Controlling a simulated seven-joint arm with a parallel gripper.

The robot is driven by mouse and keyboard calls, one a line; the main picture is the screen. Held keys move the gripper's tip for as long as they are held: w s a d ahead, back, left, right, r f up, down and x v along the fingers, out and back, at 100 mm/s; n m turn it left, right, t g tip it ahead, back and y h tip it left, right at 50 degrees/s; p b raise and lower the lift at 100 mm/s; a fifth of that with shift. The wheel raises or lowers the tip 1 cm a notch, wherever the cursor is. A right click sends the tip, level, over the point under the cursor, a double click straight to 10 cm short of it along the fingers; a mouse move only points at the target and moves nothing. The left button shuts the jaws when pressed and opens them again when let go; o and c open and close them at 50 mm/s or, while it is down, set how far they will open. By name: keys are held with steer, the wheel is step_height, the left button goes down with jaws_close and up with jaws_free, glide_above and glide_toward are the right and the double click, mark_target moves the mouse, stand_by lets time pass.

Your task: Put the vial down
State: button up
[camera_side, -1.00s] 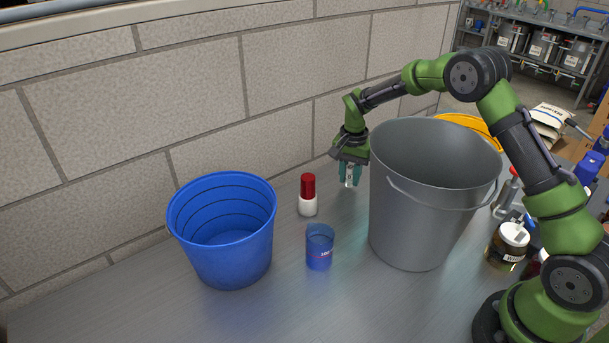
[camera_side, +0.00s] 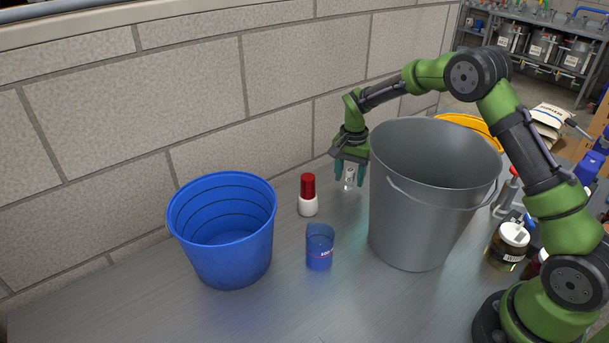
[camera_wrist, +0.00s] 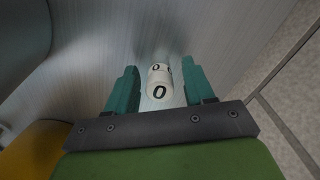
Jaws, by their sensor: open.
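The vial (camera_side: 349,180) is small and clear with a pale top. It appears upright on the grey bench, left of the big grey bucket. In the wrist view the vial (camera_wrist: 158,84) shows as a whitish round body marked with dark "0" figures. My gripper (camera_side: 350,184) is open around it, one teal finger on each side. In the wrist view my gripper (camera_wrist: 160,70) shows a gap between each finger and the vial. The vial's base is hard to make out in the side view.
The grey bucket (camera_side: 415,215) stands close to my gripper's right. A red-capped white bottle (camera_side: 308,195), a blue beaker (camera_side: 319,247) and a blue bucket (camera_side: 222,230) stand to the left. A block wall (camera_side: 280,120) runs behind. The front left bench (camera_side: 130,300) is clear.

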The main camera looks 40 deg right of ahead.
mark_target(350, 169)
step_height(350, 169, up, 11)
steer(key=shift+r, duration=0.2)
stand_by(0.5)
steer(key=shift+f, duration=4.35)
